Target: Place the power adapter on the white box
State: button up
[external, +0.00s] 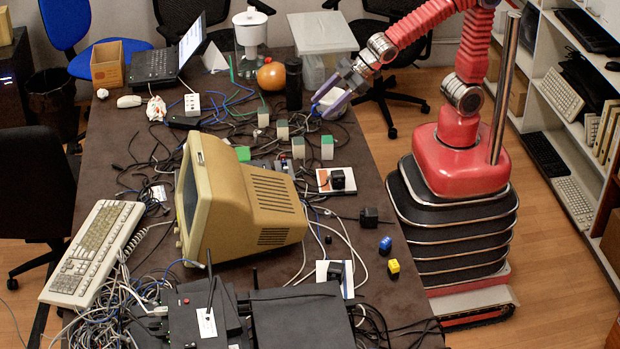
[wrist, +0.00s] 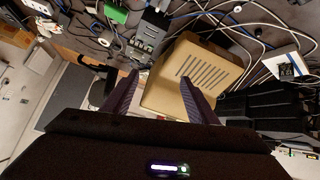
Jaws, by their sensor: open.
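My gripper (external: 328,102) is open and empty, held above the right side of the table beyond the monitor; its two purple fingers also show in the wrist view (wrist: 152,95). A black block that looks like a power adapter (external: 369,218) lies near the table's right edge. A similar black block (external: 338,178) sits on a flat white box (external: 325,187), and another (external: 335,271) is on a white sheet or flat box (external: 347,286) nearer the front. I cannot tell which pair the task names. The wrist view shows one black block (wrist: 286,70) on a white flat thing (wrist: 302,48).
A beige monitor (external: 266,200) fills the middle of the table. Several small grey-green blocks (external: 298,147) stand below my gripper. Loose cables cover much of the table. A blue cube (external: 385,245) and a yellow cube (external: 393,267) lie by the right edge.

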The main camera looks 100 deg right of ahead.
jog(key=s+d+m+g, duration=0.1)
jog(key=s+d, duration=0.3)
jog(key=s, duration=0.7)
jog(key=s+d+m+g, duration=0.2)
jog(key=s+d, duration=0.2)
jog(key=s, duration=0.7)
jog(key=shift+s+d+r+m+g+h, duration=0.15)
jog(key=shift+r+m+g+h, duration=0.15)
jog(key=shift+r+m+h, duration=0.1)
